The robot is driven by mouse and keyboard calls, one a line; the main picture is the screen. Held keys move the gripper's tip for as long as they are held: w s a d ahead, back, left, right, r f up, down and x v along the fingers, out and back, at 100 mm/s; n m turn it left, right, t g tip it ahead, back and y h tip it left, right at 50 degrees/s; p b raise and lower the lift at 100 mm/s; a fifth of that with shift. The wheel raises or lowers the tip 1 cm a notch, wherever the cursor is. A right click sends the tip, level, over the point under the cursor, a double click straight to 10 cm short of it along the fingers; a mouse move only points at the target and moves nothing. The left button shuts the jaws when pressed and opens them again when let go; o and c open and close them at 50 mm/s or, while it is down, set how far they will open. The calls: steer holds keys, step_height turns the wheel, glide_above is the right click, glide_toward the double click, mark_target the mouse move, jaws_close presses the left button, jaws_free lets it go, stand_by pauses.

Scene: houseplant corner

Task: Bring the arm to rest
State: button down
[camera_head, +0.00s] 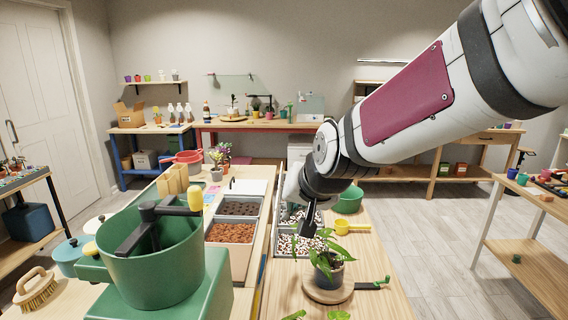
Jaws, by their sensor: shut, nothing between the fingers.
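My arm reaches in from the upper right. My gripper (308,226) is at its end, pointing down over the right-hand table, above the trays of pale pebbles and just behind a potted plant. Its fingers are dark and close together, with nothing seen between them. The potted plant (328,268) stands on a round wooden board near the front, its leaves very near the fingertips. I cannot tell whether the leaves touch them.
A green pot with a crank (150,265) stands large at the front left. Trays of brown pellets (230,232) lie in the middle. A yellow scoop (352,227) and green bowl (349,200) lie right of my gripper. Open floor (440,240) shows at the right.

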steer(key=s+d+g+h, duration=0.1)
steer(key=s+d, duration=0.5)
steer(key=s, duration=0.3)
steer(key=s+d+g+h, duration=0.1)
steer(key=s+d, duration=0.5)
steer(key=s, duration=0.3)
steer(key=s+d+n+g+h, duration=0.1)
steer(key=s+d, duration=0.5)
steer(key=s, duration=0.3)
steer(key=shift+s+f+g, duration=0.2)
steer(key=shift+s+g, duration=0.1)
steer(key=shift+s, duration=0.05)
